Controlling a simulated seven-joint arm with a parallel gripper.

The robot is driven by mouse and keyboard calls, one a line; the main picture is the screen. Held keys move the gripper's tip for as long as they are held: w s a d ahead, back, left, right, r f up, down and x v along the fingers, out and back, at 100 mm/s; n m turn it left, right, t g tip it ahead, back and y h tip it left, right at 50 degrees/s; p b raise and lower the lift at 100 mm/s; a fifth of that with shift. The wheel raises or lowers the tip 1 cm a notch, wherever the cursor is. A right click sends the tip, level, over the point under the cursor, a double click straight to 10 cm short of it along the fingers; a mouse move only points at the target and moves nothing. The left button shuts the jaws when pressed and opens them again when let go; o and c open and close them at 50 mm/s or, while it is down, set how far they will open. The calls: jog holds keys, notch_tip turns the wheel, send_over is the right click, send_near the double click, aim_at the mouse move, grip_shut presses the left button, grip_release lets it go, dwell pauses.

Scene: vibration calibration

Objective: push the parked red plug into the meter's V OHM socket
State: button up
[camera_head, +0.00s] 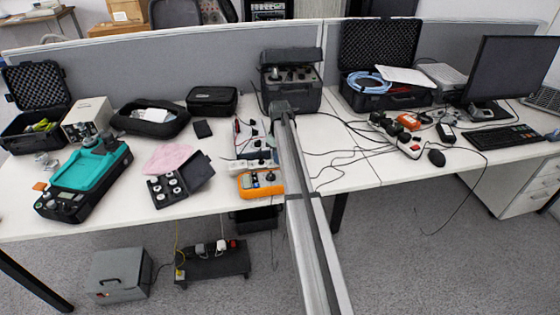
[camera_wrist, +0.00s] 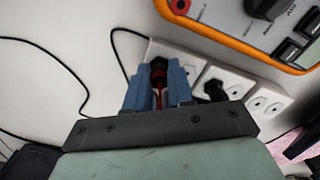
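The orange-edged meter (camera_head: 261,190) lies near the front edge of the table in the head view. Its corner shows at the upper right of the wrist view (camera_wrist: 245,42), with a red-ringed socket (camera_wrist: 180,6); the small label there is not clearly readable. In the wrist view, my gripper's blue fingers (camera_wrist: 158,92) stand on either side of a narrow red piece (camera_wrist: 159,98), probably the red plug, with a dark part beyond it. Whether the fingers press on it cannot be told. In the head view my arm hides the fingertips.
A white socket strip (camera_wrist: 225,80) with a black plug lies beside the fingers, between them and the meter. Thin black cables (camera_wrist: 85,75) run over the white table. A black case with round pieces (camera_head: 178,185) lies left of the meter.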

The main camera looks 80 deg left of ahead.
grip_shut()
jog(key=shift+r, duration=0.9)
dwell(1.2)
jog(key=shift+r, duration=1.65)
jog(key=shift+w+d+r, duration=0.1)
jog(key=shift+d+r, duration=0.35)
jog(key=shift+d, duration=0.7)
jog(key=shift+w+d+r, duration=0.15)
jog(key=shift+d+r, duration=0.35)
jog(key=shift+d, duration=0.65)
jog(key=shift+w+d+r, duration=0.1)
jog(key=shift+d+r, duration=0.35)
jog(key=shift+d, duration=0.7)
jog(key=shift+f, duration=1.65)
jog(key=shift+f, duration=0.7)
